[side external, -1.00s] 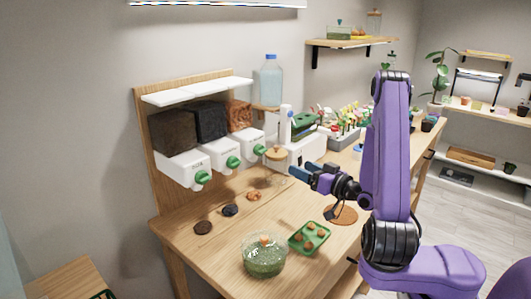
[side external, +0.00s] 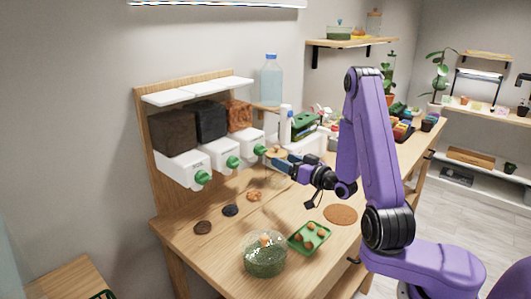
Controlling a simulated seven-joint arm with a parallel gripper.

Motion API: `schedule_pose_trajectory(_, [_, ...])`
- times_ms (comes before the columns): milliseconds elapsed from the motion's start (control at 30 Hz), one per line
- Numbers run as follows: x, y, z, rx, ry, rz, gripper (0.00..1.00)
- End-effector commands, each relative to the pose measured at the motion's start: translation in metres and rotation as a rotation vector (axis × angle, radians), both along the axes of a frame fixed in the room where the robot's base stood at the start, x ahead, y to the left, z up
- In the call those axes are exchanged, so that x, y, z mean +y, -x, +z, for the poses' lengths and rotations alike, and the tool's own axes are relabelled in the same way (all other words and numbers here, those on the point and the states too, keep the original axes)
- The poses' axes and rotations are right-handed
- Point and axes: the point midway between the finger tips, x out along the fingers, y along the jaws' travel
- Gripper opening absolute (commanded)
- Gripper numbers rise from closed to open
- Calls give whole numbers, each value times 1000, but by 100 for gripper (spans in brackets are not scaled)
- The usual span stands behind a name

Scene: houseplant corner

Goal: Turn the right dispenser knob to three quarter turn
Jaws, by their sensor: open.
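A row of white dispensers stands against a wooden back board. The right dispenser (side external: 245,145) has orange-brown chunks in its bin and a green knob (side external: 259,150) on its front. My gripper (side external: 277,162) is open, its blue fingers pointing left towards this knob, just to the right of it. I cannot tell whether a fingertip touches the knob. The middle dispenser's green knob (side external: 232,162) and the left dispenser's green knob (side external: 202,178) are to the left and lower in the picture, clear of my gripper.
Small piles of dark and orange material lie on the table (side external: 190,242) below the dispensers. A glass bowl (side external: 264,262) and a green tray (side external: 309,237) stand at the front. A round brown mat (side external: 340,214) lies under my arm. A blue bottle (side external: 271,82) stands behind.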

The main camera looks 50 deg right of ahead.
Motion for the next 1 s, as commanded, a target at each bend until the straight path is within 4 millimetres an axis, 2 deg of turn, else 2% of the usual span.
schedule_pose_trajectory(100, [0,-11,0,-3,0,3,66])
schedule_pose_trajectory(400, [-3,-63,1,-4,1,3,66])
schedule_pose_trajectory(533, [-6,-79,0,-1,1,2,66])
schedule_pose_trajectory(733, [-6,-92,0,-1,-1,1,66])
schedule_pose_trajectory(1000, [-6,-95,0,-1,-1,1,66])
